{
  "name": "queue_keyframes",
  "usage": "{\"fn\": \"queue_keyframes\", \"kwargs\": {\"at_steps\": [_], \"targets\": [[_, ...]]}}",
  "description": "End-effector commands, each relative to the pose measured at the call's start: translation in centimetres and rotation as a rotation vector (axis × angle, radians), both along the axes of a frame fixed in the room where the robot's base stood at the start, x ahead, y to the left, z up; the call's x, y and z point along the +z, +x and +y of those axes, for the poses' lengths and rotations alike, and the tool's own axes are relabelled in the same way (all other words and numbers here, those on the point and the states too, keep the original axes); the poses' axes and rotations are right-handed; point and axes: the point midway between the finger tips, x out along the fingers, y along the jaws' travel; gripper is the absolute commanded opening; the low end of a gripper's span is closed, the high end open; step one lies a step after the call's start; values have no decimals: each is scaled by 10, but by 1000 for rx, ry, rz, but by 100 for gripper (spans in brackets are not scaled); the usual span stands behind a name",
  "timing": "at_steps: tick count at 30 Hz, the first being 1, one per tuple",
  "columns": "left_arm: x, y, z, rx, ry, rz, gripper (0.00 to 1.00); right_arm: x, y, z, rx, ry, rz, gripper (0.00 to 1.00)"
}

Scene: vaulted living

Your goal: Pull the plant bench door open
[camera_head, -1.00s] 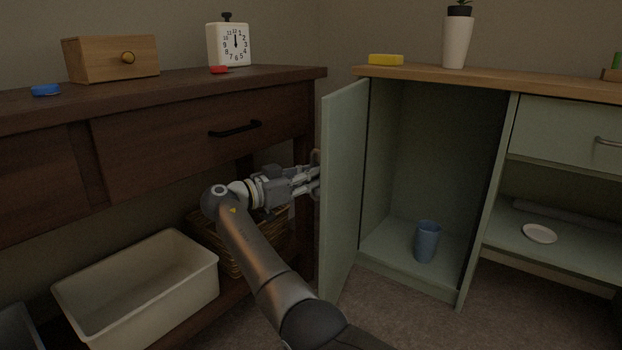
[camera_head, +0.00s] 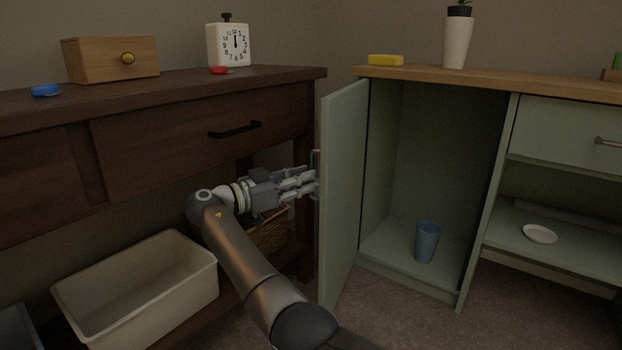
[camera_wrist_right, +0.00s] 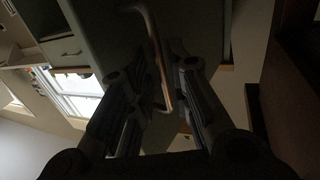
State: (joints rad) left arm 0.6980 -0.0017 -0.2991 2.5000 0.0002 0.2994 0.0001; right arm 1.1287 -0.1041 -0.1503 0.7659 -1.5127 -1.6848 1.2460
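The pale green plant bench door (camera_head: 343,190) stands swung wide open, about square to the bench front (camera_head: 410,272). Its bar handle (camera_head: 316,160) is on the door's left face; it also shows in the right wrist view (camera_wrist_right: 157,50). My right gripper (camera_head: 312,183) is at this face, by the handle. In the right wrist view its two fingers (camera_wrist_right: 150,80) are apart, with the handle bar between them, nearer the right finger. It does not look clamped. My left gripper is not in view.
A blue cup (camera_head: 426,242) stands inside the open compartment. The dark wooden table (camera_head: 190,130) is close to the left of my right gripper, with a cream bin (camera_head: 140,290) and wicker basket (camera_head: 268,236) below. A yellow block (camera_head: 385,60) and plant pot (camera_head: 456,42) top the bench.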

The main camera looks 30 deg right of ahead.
Motion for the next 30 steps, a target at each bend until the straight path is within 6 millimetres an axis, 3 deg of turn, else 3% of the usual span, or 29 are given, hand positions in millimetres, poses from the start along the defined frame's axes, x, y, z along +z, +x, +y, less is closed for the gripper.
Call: {"fn": "queue_keyframes", "kwargs": {"at_steps": [6,12,18,30], "targets": [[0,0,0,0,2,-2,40,0,-3,50,3,1,2,19],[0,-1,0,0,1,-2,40,0,-5,79,1,1,3,19],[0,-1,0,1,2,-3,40,0,-6,89,-1,1,1,19],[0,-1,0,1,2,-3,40,-1,-6,88,-1,1,2,19]]}}
